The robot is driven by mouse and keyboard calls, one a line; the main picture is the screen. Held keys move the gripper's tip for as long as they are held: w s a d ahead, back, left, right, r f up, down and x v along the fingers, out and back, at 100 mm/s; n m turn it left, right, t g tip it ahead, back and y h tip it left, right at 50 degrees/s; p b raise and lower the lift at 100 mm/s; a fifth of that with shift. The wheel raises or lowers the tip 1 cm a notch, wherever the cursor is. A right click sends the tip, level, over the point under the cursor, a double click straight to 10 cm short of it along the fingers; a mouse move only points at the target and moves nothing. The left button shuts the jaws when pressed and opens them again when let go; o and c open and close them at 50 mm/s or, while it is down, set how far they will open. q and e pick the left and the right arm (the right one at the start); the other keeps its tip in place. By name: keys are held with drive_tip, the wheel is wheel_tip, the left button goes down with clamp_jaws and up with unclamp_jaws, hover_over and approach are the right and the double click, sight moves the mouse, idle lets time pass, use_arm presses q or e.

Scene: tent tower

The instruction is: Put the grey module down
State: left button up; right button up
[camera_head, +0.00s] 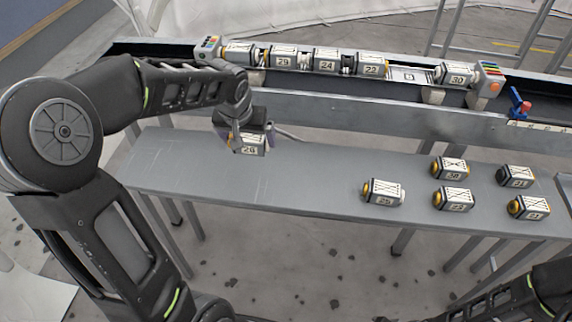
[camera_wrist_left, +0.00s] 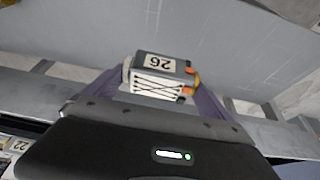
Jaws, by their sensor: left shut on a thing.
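The grey module (camera_head: 252,146) has a white label that reads 26 in the left wrist view (camera_wrist_left: 158,75). My left gripper (camera_head: 240,138) is shut on it, one finger at each end. In the head view it is over the left part of the grey table (camera_head: 300,192), near the back edge. I cannot tell whether the module touches the table top. My right arm shows at the bottom right of the head view, but its gripper fingers are not visible.
Several similar modules, such as one at the middle right (camera_head: 382,192), stand on the table's right part. Behind it a long rail (camera_head: 350,105) holds a row of modules, with a gap before module 30 (camera_head: 457,75). The table's left and middle are bare.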

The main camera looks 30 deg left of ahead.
use_arm(q)
wheel_tip(320, 180, down, 6)
drive_tip(key=shift+r, duration=0.1)
drive_tip(key=shift+f+b, duration=0.45)
drive_tip(key=shift+f, duration=1.45)
drive_tip(key=shift+f, duration=0.2)
drive_tip(key=o, duration=1.5)
drive_tip(key=shift+o, duration=0.2)
drive_tip(key=shift+r, duration=0.1)
